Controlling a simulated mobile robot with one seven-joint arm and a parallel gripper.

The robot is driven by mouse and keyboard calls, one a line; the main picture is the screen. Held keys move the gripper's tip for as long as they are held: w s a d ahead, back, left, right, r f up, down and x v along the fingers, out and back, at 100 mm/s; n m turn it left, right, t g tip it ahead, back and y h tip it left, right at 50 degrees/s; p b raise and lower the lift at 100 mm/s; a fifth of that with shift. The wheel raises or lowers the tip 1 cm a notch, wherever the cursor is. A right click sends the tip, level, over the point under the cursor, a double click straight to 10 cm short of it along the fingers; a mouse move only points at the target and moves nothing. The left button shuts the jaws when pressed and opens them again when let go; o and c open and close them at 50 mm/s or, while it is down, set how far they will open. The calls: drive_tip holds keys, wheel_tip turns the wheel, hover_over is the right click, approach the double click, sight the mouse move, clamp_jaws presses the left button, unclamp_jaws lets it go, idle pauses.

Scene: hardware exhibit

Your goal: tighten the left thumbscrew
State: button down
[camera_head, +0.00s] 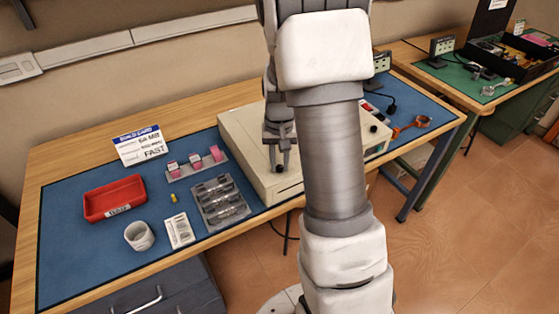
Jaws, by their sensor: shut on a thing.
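A cream instrument case (240,142) stands on the blue mat in the middle of the bench. My gripper (279,168) points down at the near left part of the case, with its fingers close together. A small dark knob (373,128) shows at the right end of the case. My arm covers the middle and right of the case.
On the mat (75,245) at left are a red bin (114,198), a white cup (139,236), a white card (178,231), a grey tray (220,202), a rack with pink pieces (197,164) and a sign (140,145). An orange tool (411,126) lies right.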

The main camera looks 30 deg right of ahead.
sight(279, 167)
drive_tip(key=m+p, duration=0.2)
drive_tip(key=m, duration=0.4)
drive_tip(key=shift+r+m, duration=0.1)
drive_tip(key=shift+m, duration=0.2)
drive_tip(key=m+p, duration=0.2)
drive_tip(key=m, duration=0.4)
idle(0.4)
drive_tip(key=c, duration=0.7)
unclamp_jaws()
wheel_tip(279, 167, up, 17)
drive_tip(key=shift+r+p, duration=0.15)
drive_tip(key=shift+p, duration=1.05)
drive_tip(key=shift+a, duration=0.1)
